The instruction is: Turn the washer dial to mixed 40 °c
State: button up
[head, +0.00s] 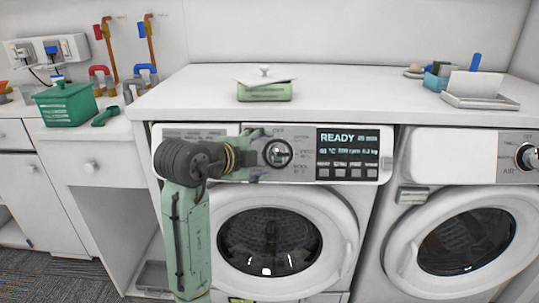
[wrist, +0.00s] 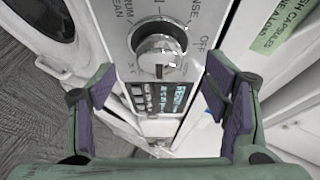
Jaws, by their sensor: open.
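The washer dial (head: 277,153) is a round silver knob on the left washer's front panel, left of its lit screen (head: 348,140). The screen reads READY; its smaller line is hard to read. The dial also shows in the wrist view (wrist: 160,54), with OFF printed to its right. A dark line on the knob points down there, toward the screen. The mixed 40 °C label is not legible. My gripper (head: 258,150) is beside the dial in the head view. In the wrist view my gripper (wrist: 160,84) is open, its purple-padded fingers apart on either side of the dial, not visibly touching it.
A second machine (head: 465,240) with its own dial (head: 527,156) stands at the right. A lidded green box (head: 265,91) and a tray (head: 480,101) rest on the white countertop (head: 330,100) above. A green basket (head: 66,103) stands at the left. The washer door (head: 268,240) is shut below.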

jog(key=v, duration=0.6)
jog(key=shift+s, duration=0.35)
jog(key=shift+a+r, duration=0.1)
jog(key=shift+a, duration=0.05)
